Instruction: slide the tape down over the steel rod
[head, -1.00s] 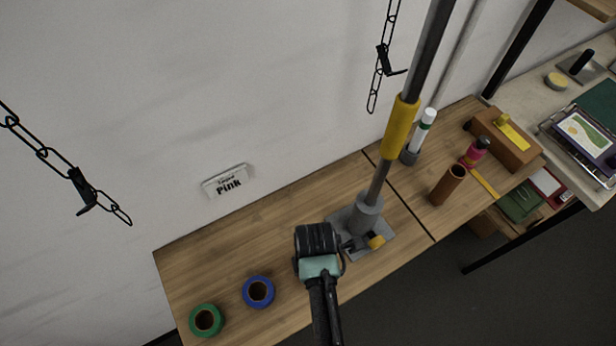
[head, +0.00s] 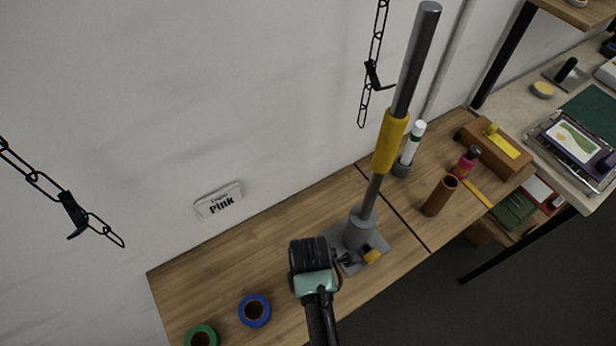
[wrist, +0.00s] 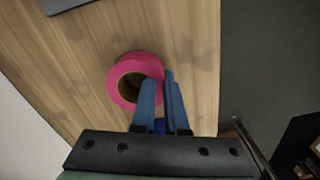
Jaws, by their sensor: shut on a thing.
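The steel rod (head: 410,75) stands upright in a grey socket on a flat base plate (head: 381,257), its top end free. A yellow sleeve (head: 390,140) is around its middle. In the wrist view a pink tape roll (wrist: 113,82) shows over the wood, its hole facing the camera. My gripper (wrist: 159,80) is shut on the roll's wall at its right side, one blue finger at the hole and one outside. I cannot tell whether the roll touches the bench. In the head view my wrist hides the roll and fingertips, left of the base plate.
A blue roll (head: 243,312) and a green roll (head: 190,337) lie on the bench (head: 220,270) to the left. A brown tube (head: 437,200) and a white marker (head: 411,145) stand right of the rod. A sign reading "Pink" (head: 219,200) is at the wall. Chains (head: 376,45) hang there.

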